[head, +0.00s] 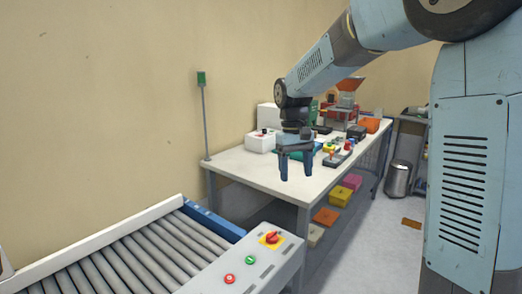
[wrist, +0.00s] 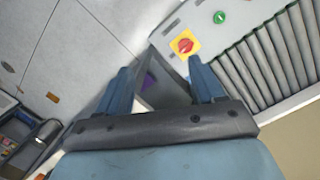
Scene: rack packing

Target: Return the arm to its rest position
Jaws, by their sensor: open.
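My gripper (head: 298,165) hangs from my blue-grey arm with its fingers pointing down, in front of the white workbench in the head view. In the wrist view my gripper (wrist: 165,88) shows two blue fingers spread apart with nothing between them. Beyond the fingers, the wrist view shows floor and the corner of the conveyor's control panel.
A roller conveyor (head: 150,255) with a red-on-yellow switch (head: 271,238) stands at the lower left. The workbench (head: 235,168) holds a white box (head: 262,141) and several small items. Coloured bins (head: 326,216) sit beneath it. A metal bin (head: 398,178) stands behind at right.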

